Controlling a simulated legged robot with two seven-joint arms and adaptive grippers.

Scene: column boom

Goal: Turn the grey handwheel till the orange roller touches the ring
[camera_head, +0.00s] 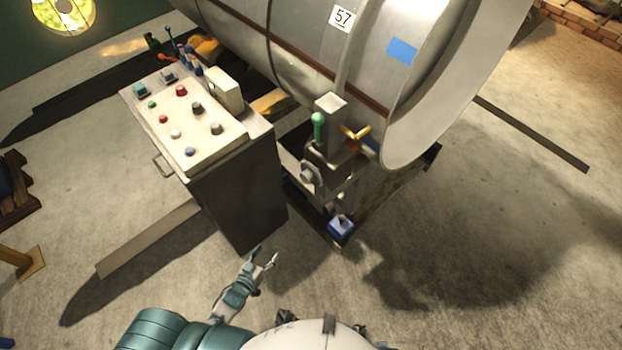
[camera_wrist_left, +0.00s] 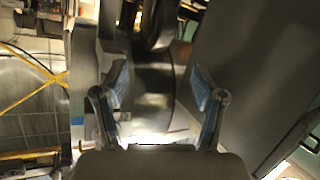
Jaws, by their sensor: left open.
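A grey round part that looks like the handwheel (camera_head: 310,173) sits on the front of the stand under the big metal ring (camera_head: 440,100). A small orange-yellow part (camera_head: 357,132) shows by the ring's lower edge; I cannot tell whether it is the roller. My left gripper (camera_head: 264,256) is open and empty, below and left of the handwheel and apart from it. In the left wrist view its two fingers (camera_wrist_left: 161,88) are spread, with a dark shiny rounded surface beyond them that I cannot identify. My right gripper is not in view.
A control console (camera_head: 240,190) with several buttons stands left of the wheel. A green-knobbed lever (camera_head: 318,125) rises above the wheel, and a blue block (camera_head: 341,228) sits low on the stand. The concrete floor at right is mostly clear.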

